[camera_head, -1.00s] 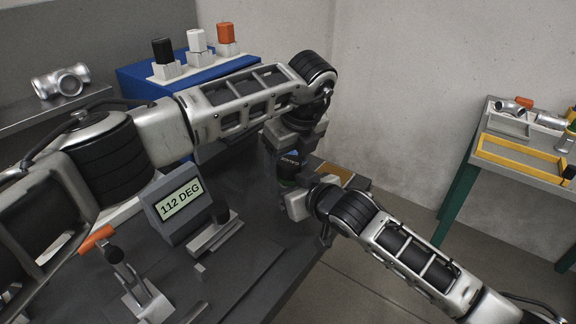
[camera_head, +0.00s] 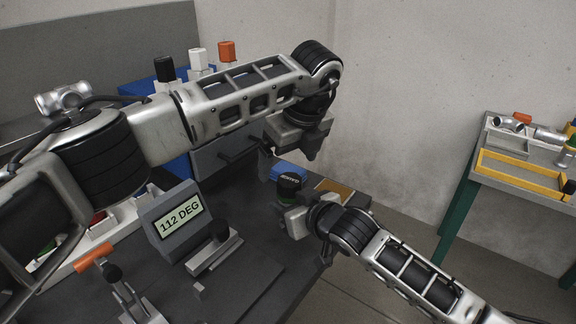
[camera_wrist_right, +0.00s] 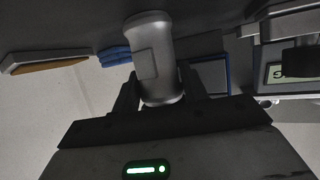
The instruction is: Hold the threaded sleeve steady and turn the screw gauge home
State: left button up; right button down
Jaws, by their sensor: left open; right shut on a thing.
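The screw gauge (camera_head: 289,182) shows in the head view as a black, lettered cap with green just below it. It stands upright above my right gripper (camera_head: 292,210). My right gripper is shut on the threaded sleeve, a grey flanged cylinder (camera_wrist_right: 150,55) between its dark jaws in the right wrist view. In the head view the sleeve is mostly hidden by the jaws. My left gripper (camera_head: 288,156) is open and empty, just above the gauge cap and apart from it. How far the thread is engaged cannot be seen.
A display (camera_head: 178,214) reading 112 DEG stands on the dark bench left of the gauge. A blue rack with black, white and orange capped pieces (camera_head: 226,51) is behind my left arm. A side table (camera_head: 520,174) with pipe fittings stands right, across a gap.

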jog(key=shift+r, duration=0.1)
pick_arm(q)
jog(key=v, duration=0.9)
jog(key=shift+r, duration=0.3)
jog(key=shift+d, duration=0.15)
pick_arm(e)
jog(key=c, duration=0.7)
grip_release()
pick_arm(q)
jog(key=shift+r+p, duration=0.45)
pick_arm(e)
jog(key=v, duration=1.6)
jog(key=shift+d, duration=0.1)
